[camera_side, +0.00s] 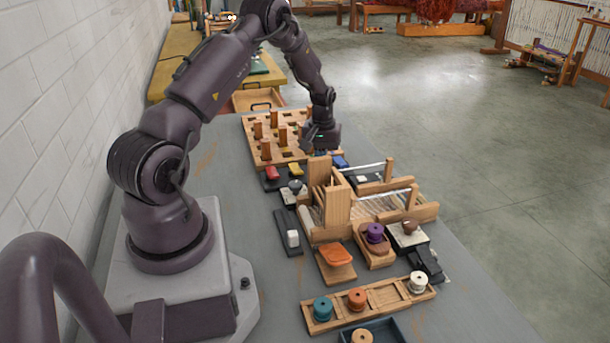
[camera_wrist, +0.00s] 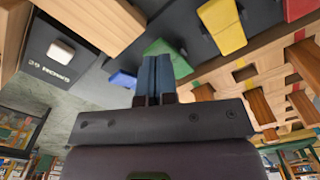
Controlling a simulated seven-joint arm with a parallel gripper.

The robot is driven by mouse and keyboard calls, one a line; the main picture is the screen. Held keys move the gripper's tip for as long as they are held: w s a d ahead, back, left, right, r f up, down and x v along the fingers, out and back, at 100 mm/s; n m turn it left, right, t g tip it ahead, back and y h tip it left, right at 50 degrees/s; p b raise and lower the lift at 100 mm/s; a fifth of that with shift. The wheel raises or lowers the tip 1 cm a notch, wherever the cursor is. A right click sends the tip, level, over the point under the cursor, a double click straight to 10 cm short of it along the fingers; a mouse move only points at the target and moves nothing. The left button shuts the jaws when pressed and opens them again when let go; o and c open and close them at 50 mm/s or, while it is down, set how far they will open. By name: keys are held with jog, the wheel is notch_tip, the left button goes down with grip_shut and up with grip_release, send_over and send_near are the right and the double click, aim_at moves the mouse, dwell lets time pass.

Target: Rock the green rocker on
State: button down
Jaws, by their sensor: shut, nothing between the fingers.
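The green rocker (camera_wrist: 181,66) shows in the wrist view, partly covered by my fingers. It sits in a dark panel in a row with a blue rocker (camera_wrist: 122,79), a yellow rocker (camera_wrist: 222,26) and a red rocker (camera_wrist: 299,8). My gripper (camera_wrist: 153,62) is shut and empty, its fingertips over the green rocker; I cannot tell whether they touch it. In the side view my gripper (camera_side: 316,152) is low over the row and hides the green rocker. The red (camera_side: 271,172) and blue (camera_side: 341,162) rockers show on either side.
A wooden peg board (camera_side: 252,138) with upright pegs stands just behind the row. A wooden loom frame (camera_side: 338,205) stands close in front. A spool rack (camera_side: 385,299) lies nearer the camera. Grey table is bare along the left.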

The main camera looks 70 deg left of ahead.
jog(key=shift+f, duration=0.8)
dwell(0.4)
jog(key=shift+r, duration=3.55)
jog(key=s+d+r+m+t, duration=0.2)
jog(key=s+d+r+m, duration=0.2)
jog(key=d+r, duration=0.4)
jog(key=s+d+r+m+t, duration=0.1)
jog(key=s+d+r+m, duration=0.3)
jog(key=d, duration=1)
jog(key=s+d+r+m+t, duration=0.2)
jog(key=s+d+r+m, duration=0.2)
jog(key=s+d+r, duration=0.3)
jog(key=d+r, duration=0.4)
jog(key=r, duration=0.1)
jog(key=shift+s+r+t, duration=0.2)
jog(key=shift+r+t, duration=0.1)
jog(key=shift+r, duration=0.05)
